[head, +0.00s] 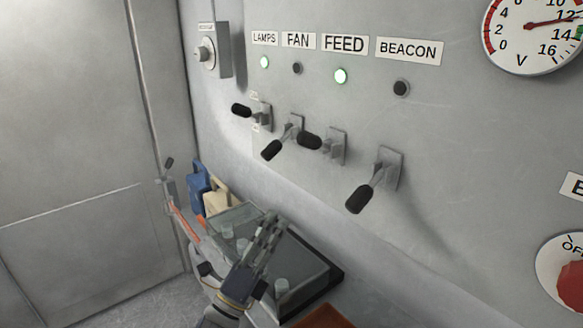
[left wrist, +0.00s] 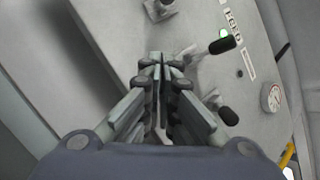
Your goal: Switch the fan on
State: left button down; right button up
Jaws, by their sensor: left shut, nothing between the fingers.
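The FAN label (head: 298,40) is on the grey wall panel, above a dark lamp (head: 297,68). The FAN lever (head: 271,150) has a black handle angled downward and toward me. My left gripper (head: 272,228) is shut and empty, below the FAN and FEED levers and apart from them in the head view. In the left wrist view its closed fingers (left wrist: 158,62) point toward the panel. A grey lever base (left wrist: 160,9) shows at the top edge there; its handle cannot be made out. My right gripper is not in view.
The LAMPS lever (head: 241,109) and FEED lever (head: 309,139) are raised, with lit green lamps. The BEACON lever (head: 359,198) is lowered, its lamp dark. A black-edged tray (head: 335,272) and blue jug (head: 199,181) are below. A voltmeter (head: 533,30) is at right.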

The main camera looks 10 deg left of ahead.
aim_at(278, 144)
pick_arm(q)
jog(key=w+r+p, duration=0.4)
jog(key=w+r, duration=0.4)
jog(key=shift+a, duration=0.15)
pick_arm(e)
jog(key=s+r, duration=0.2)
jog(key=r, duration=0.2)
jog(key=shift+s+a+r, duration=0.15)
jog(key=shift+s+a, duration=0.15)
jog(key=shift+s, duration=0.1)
pick_arm(q)
jog(key=shift+s+r, duration=0.1)
